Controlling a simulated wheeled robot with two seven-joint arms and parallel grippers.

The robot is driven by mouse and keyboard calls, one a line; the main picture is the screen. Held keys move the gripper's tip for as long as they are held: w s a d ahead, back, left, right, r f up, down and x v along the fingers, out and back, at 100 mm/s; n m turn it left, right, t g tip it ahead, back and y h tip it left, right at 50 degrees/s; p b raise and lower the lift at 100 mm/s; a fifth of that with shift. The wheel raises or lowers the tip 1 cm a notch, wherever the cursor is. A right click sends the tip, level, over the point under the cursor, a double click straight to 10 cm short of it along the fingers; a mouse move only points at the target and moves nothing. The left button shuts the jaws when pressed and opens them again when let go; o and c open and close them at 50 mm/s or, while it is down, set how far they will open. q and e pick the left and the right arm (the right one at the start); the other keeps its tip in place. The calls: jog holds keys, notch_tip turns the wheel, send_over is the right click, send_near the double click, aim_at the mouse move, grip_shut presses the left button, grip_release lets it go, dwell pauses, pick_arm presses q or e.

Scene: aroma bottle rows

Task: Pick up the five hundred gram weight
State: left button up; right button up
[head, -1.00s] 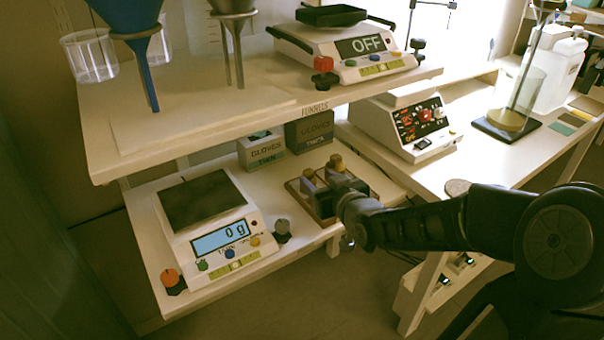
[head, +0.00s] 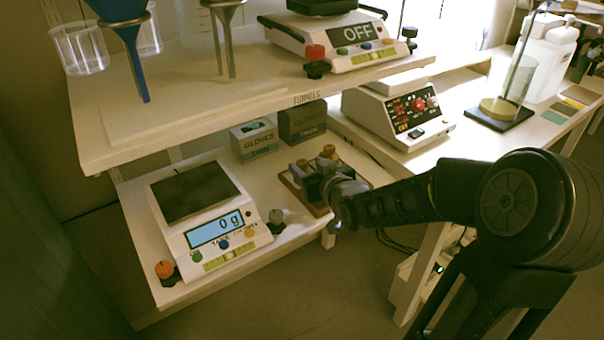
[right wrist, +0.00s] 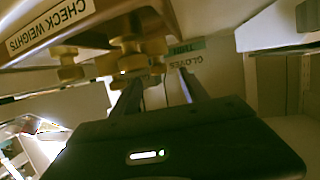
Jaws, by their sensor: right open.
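Brass weights (head: 328,151) stand on a brown wooden tray (head: 290,184) on the lower shelf. They also show in the right wrist view (right wrist: 122,62), close to my fingertips, beside a "CHECK WEIGHTS" label (right wrist: 48,28). I cannot read any mass marking, so I cannot tell which is the five hundred gram weight. My right gripper (head: 312,180) is open at the tray and hides part of it. In the right wrist view its two fingers (right wrist: 160,82) are apart, with brass just beyond them. I cannot tell whether a weight is between them. My left gripper is not in view.
A scale reading 0 g (head: 215,232) stands left of the tray. Glove boxes (head: 254,140) (head: 302,122) stand behind it. The upper shelf (head: 180,128) overhangs the back, with funnels and a scale marked OFF (head: 335,48). A control box (head: 398,118) stands right.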

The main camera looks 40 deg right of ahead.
aim_at(303, 162)
jog(key=x, duration=0.4)
jog(key=shift+w+d+f+b, duration=0.1)
jog(key=shift+w+f+b, duration=0.1)
jog(key=shift+w+b, duration=0.1)
jog(key=shift+s, duration=0.1)
jog(key=shift+c, duration=0.4)
grip_shut()
jog(key=shift+r, duration=0.1)
dwell(0.9)
